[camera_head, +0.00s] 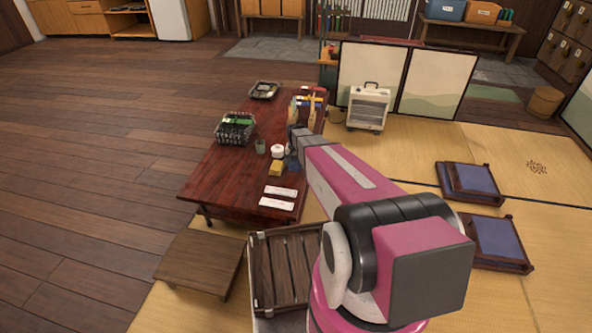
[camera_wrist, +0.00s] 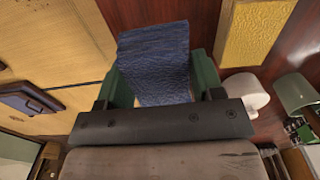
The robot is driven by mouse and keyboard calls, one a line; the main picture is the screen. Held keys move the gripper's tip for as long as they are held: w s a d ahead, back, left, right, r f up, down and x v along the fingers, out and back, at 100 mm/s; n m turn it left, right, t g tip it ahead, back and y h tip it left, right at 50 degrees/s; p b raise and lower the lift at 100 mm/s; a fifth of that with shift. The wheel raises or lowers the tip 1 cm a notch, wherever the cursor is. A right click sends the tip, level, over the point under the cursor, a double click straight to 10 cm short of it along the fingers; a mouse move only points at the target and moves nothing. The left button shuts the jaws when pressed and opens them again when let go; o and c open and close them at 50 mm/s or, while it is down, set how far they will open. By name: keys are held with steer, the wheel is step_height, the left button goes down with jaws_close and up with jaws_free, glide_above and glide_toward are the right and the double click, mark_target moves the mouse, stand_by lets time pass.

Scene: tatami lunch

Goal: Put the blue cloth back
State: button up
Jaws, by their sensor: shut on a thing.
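The blue cloth (camera_wrist: 155,62) is a dark blue textured piece in the wrist view. My gripper (camera_wrist: 157,85) is shut on it, with a green finger on either side. In the head view my arm reaches over the right edge of the low dark red table (camera_head: 222,168). The blue cloth (camera_head: 293,165) shows there as a small dark blue patch below the arm's end, near the table edge. The fingertips are too small to make out in that view.
A yellow block (camera_head: 275,169), a white round item (camera_head: 278,151) and a green cup (camera_head: 260,147) stand near the cloth. A black basket (camera_head: 235,128) stands farther left. A slatted wooden crate (camera_head: 283,272) and low stool (camera_head: 200,262) stand in front. Floor cushions (camera_head: 470,182) lie right.

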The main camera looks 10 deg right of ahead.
mark_target(296, 173)
steer(key=shift+s+f, duration=0.1)
steer(key=shift+f, duration=2)
steer(key=shift+f, duration=0.1)
steer(key=o, duration=0.8)
steer(key=shift+o, duration=0.2)
step_height(296, 173, up, 12)
steer(key=shift+f, duration=0.15)
steer(key=shift+s+r, duration=0.2)
steer(key=s+r+n, duration=0.2)
steer(key=s+r, duration=0.2)
steer(key=s, duration=0.8)
steer(key=s+r+n, duration=0.2)
steer(key=s+r, duration=0.3)
steer(key=s, duration=0.6)
steer(key=shift+s+n, duration=0.3)
steer(key=shift+s, duration=0.05)
